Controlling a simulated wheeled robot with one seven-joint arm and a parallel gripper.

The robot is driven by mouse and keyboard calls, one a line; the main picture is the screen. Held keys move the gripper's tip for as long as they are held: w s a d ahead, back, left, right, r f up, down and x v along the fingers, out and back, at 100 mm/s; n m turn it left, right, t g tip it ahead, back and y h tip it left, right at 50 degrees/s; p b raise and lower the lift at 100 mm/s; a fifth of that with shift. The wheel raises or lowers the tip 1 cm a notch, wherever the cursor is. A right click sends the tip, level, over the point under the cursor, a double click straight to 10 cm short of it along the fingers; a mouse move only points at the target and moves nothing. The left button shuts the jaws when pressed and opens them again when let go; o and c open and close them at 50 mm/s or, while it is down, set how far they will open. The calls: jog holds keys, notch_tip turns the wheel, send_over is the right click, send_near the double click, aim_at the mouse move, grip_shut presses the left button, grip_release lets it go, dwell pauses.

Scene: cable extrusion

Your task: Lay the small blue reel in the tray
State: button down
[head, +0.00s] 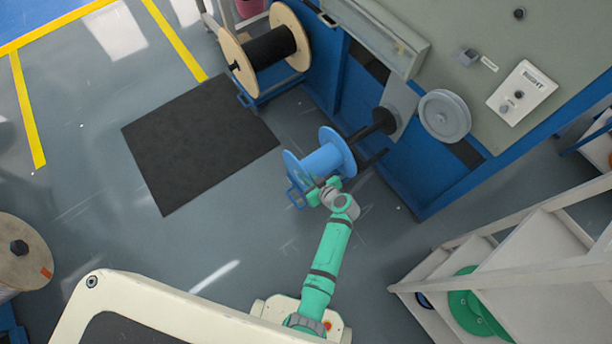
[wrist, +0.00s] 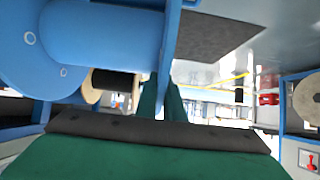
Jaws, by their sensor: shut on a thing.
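A blue reel (head: 322,161) with two round flanges and a bare barrel is in front of the machine, its axis roughly level. In the wrist view the reel's barrel (wrist: 105,35) fills the upper left. The near flange shows edge-on as a blue strip (wrist: 171,40) running down to my green fingers (wrist: 162,98), which appear shut on it. The contact is partly hidden. I cannot single out the tray.
The blue machine (head: 450,180) stands right behind the reel, with a dark shaft (head: 372,129) sticking out toward it. A wooden reel (head: 265,48) stands back left. A dark mat (head: 195,145) lies on clear floor. White shelves (head: 510,262) at right hold a green reel (head: 475,308).

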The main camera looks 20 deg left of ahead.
jog(key=shift+a+f, duration=0.1)
jog(key=shift+f, duration=0.15)
jog(key=c, duration=1.8)
grip_release()
jog(key=shift+s+a, duration=0.1)
jog(key=shift+s+f, duration=0.15)
jog(key=w+v, duration=0.1)
jog(key=v, duration=0.9)
jog(key=s+d+r+m+t+h, duration=0.1)
jog(key=s+d+m+t+h, duration=0.2)
jog(key=s, duration=0.5)
jog(key=s+d+r+m+h, duration=0.1)
jog(key=s+d+m+h, duration=0.3)
jog(key=s, duration=0.5)
jog(key=s+r+m+t, duration=0.1)
jog(key=s+r+t, duration=0.1)
jog(key=r, duration=0.6)
jog(key=s+r+m+t+h, duration=0.1)
jog(key=s+r, duration=0.4)
jog(key=r, duration=0.3)
jog(key=s+r+m+t, duration=0.1)
jog(key=s+r, duration=0.3)
jog(key=r, duration=0.4)
jog(key=shift+t+h, duration=0.3)
jog(key=shift+t, duration=0.5)
